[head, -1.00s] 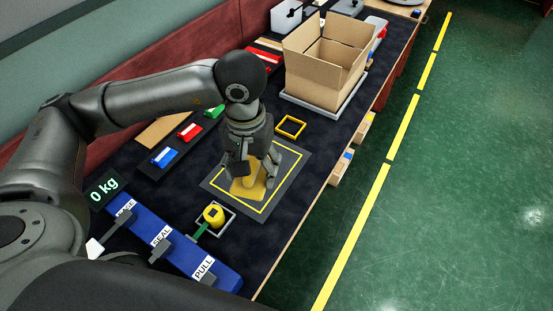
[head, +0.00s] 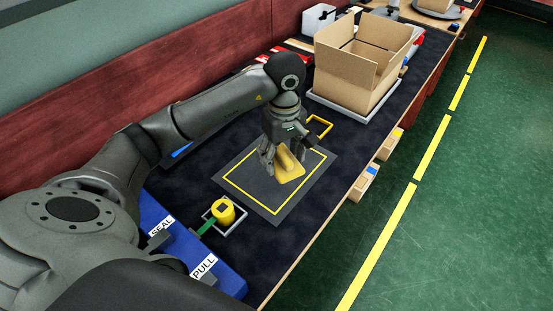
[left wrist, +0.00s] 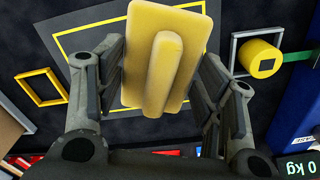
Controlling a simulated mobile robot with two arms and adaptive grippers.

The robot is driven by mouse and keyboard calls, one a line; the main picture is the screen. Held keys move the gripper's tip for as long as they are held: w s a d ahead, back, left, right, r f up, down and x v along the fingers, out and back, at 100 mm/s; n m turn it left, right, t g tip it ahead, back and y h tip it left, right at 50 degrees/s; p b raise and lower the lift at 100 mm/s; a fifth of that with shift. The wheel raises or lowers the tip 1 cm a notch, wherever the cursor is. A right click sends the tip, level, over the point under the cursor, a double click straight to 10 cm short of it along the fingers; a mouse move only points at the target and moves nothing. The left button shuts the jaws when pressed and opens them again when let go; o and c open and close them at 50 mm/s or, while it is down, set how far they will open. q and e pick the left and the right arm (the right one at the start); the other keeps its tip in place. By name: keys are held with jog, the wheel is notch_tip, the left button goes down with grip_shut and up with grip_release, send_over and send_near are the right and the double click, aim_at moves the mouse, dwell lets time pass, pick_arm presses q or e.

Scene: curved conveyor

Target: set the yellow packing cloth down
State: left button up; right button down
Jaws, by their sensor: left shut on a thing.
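The yellow packing cloth (head: 291,170) is a flat yellow pad with a raised ridge. It is over the dark square mat with a yellow outline (head: 243,190), near the mat's far side in the head view. My left gripper (head: 283,160) points down and is shut on the cloth. In the left wrist view the cloth (left wrist: 163,60) lies between the two fingers, with part of the mat's yellow line behind it. I cannot tell whether its underside touches the mat. My right gripper is not in view.
A yellow square frame (head: 319,127) lies beyond the mat. A yellow cylinder (head: 223,210) with a green strip sits in a grey square frame nearer me. A blue box with labelled levers (head: 205,262) is at the near left. An open cardboard box (head: 360,75) stands farther back.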

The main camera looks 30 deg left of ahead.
pick_arm(q)
jog(key=w+a+f, duration=0.1)
jog(key=f, duration=0.1)
jog(key=w+a+f, duration=0.3)
jog(key=f, duration=0.1)
jog(key=shift+w+a+p, duration=0.3)
jog(key=shift+w+p, duration=0.05)
jog(key=shift+w, duration=0.05)
jog(key=shift+w+a+f, duration=0.4)
jog(key=shift+a+f, duration=0.05)
jog(key=shift+f, duration=0.2)
notch_tip(320, 180, down, 2)
jog(key=shift+f+p, duration=0.15)
jog(key=shift+p, duration=0.3)
jog(key=shift+f, duration=0.4)
jog(key=shift+f, duration=0.1)
jog(key=o, duration=0.9)
